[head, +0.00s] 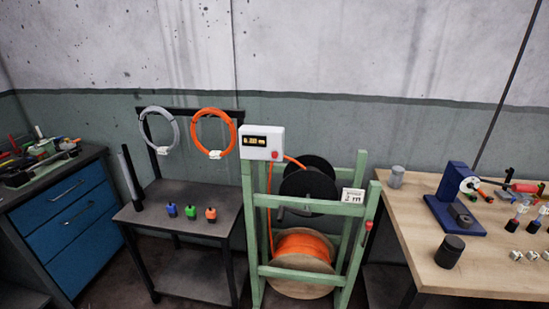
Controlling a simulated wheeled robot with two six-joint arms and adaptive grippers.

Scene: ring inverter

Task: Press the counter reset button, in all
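The counter is a small white box (262,143) on the upper left corner of a green frame. It has a dark display (263,140) with lit orange digits, too small to read surely. A red round button (275,154) sits on its front face, below the right end of the display. An orange cable runs out from the right side of the box. Neither of my grippers shows in the head view.
The green frame (310,270) holds a black reel (308,180) and an orange cable drum (303,247). A dark metal table (190,208) with small coloured parts stands left, below grey and orange coils. A wooden bench (415,215) is right, a blue drawer cabinet (70,225) far left.

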